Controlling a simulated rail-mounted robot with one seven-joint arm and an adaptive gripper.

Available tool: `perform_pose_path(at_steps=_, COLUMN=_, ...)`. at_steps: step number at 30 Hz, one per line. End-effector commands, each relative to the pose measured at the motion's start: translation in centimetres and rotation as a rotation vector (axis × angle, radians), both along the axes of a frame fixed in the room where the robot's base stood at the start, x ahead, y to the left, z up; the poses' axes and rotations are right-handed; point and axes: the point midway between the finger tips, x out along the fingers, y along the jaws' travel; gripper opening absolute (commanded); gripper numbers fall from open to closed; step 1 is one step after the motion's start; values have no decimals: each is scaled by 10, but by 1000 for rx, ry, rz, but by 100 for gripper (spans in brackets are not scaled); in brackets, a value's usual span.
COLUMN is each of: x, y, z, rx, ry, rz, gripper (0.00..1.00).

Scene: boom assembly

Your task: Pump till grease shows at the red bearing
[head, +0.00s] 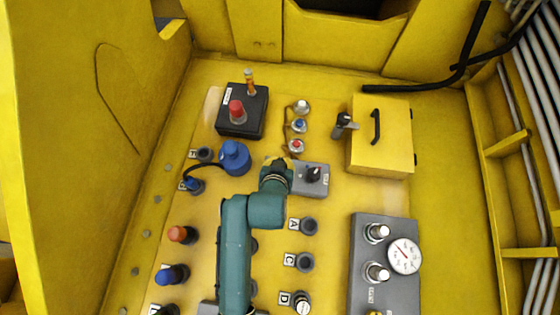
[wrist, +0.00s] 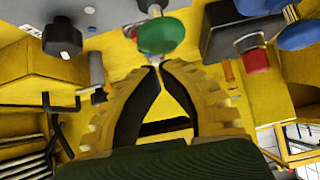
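A small silver fitting with a red centre (head: 296,146), seemingly the red bearing, sits just above and right of my gripper in the head view. It is too small to tell whether grease shows. My gripper (head: 272,163) is over the left end of a grey box (head: 313,178) with a black knob. In the wrist view my gripper (wrist: 160,66) has its fingertips together, with a gap only further back. A rounded green button (wrist: 161,36) lies just beyond the tips; whether they touch it is unclear. My gripper hides it in the head view.
A black box (head: 254,127) with a red knob and a blue cap (head: 234,158) stand left of my gripper. Fittings with blue (head: 299,125) and silver (head: 301,107) tops are above. A yellow box (head: 366,153) with a black handle and a gauge (head: 403,255) are right.

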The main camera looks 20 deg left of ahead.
Motion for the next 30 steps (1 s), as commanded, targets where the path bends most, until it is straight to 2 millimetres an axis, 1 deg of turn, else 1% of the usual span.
perform_pose_path(at_steps=4, x=1, y=1, z=-8, rx=2, ry=-3, rz=1, gripper=0)
perform_pose_path(at_steps=14, x=0, y=0, z=-11, rx=1, ry=-2, rz=0, gripper=0)
perform_pose_path(at_steps=19, x=0, y=0, z=-33, rx=0, ry=1, rz=0, gripper=0)
perform_pose_path(at_steps=21, x=0, y=0, z=-39, rx=0, ry=-1, rz=0, gripper=0)
perform_pose_path(at_steps=30, x=0, y=0, z=-39, rx=0, ry=1, rz=0, gripper=0)
